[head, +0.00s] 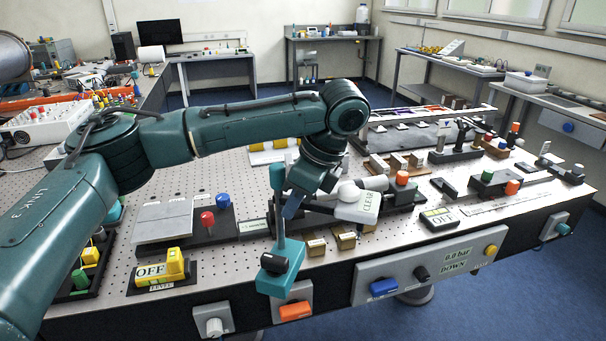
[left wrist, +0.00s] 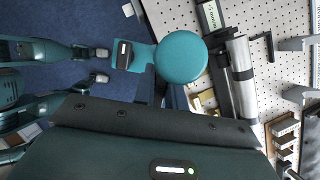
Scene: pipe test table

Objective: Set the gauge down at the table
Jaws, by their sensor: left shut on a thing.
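My left gripper (head: 290,210) is shut on a teal piece that I take to be the gauge (head: 281,240). It has a narrow stem and a flat lower plate with a dark block on it. The plate hangs in front of the table's front edge. In the left wrist view the gauge (left wrist: 181,57) shows a round teal disc, with the plate and dark block to its left over blue floor. The fingers are partly hidden behind the disc. The perforated table (head: 185,190) lies behind and below the gripper. My right gripper cannot be made out.
A white cylinder fitting with a CLEAR label (head: 368,207) stands close right of the gripper. Small wooden blocks (head: 343,237) sit below it. A grey plate with a red knob (head: 207,219) and a yellow OFF lever (head: 172,266) are left. Bare perforated surface shows at left.

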